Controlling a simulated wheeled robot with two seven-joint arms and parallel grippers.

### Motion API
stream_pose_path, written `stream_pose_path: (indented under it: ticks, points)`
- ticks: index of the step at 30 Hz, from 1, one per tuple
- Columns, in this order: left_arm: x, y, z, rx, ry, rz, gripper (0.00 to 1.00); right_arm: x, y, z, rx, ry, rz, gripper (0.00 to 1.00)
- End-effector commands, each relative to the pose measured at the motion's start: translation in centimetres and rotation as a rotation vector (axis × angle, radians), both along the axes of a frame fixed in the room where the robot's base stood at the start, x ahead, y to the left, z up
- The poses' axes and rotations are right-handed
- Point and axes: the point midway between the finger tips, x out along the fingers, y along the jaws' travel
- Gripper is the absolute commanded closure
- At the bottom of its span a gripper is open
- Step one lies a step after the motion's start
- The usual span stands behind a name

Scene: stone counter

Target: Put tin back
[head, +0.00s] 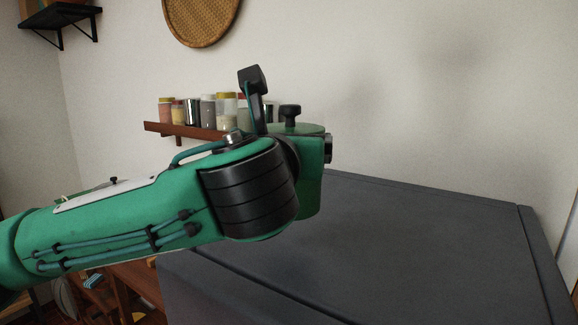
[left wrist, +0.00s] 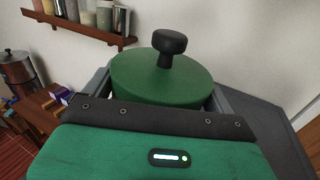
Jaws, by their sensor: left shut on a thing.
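The tin is a green cylinder (head: 312,185) with a green lid and a black knob, upright in front of the wall and partly hidden behind my left arm in the head view. In the left wrist view its lid (left wrist: 150,80) and knob fill the space between the fingers. My left gripper (left wrist: 160,92) is shut on the tin, with a finger on each side. In the head view the arm hides most of the gripper. I cannot tell whether the tin's base touches the counter. My right gripper is in neither view.
A wooden wall shelf (head: 185,131) holds several jars behind the arm; it also shows in the left wrist view (left wrist: 88,30). The dark stone counter (head: 430,240) is clear to the right. A woven disc (head: 201,18) hangs above, and a black shelf (head: 58,17) is at upper left.

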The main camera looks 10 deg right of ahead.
Motion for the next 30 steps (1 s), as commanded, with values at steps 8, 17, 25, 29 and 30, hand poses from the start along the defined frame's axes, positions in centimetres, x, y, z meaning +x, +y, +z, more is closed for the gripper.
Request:
stream_pose_path:
  ticks: [8,17,25,29,30]
  points:
    - [0.0,0.0,-2.5,-0.001,-0.001,0.0,0.75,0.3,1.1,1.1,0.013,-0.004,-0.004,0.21]
    - [0.0,0.0,-5.8,-0.003,-0.001,-0.001,0.75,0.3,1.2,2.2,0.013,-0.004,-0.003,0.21]
    - [0.0,0.0,-6.0,-0.002,-0.002,0.0,0.75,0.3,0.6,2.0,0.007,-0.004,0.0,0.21]
    - [0.0,0.0,-6.4,-0.001,-0.001,0.0,0.08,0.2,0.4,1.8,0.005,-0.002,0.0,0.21]
    - [0.0,0.0,-6.3,-0.001,0.0,0.0,0.0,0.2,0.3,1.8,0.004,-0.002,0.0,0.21]
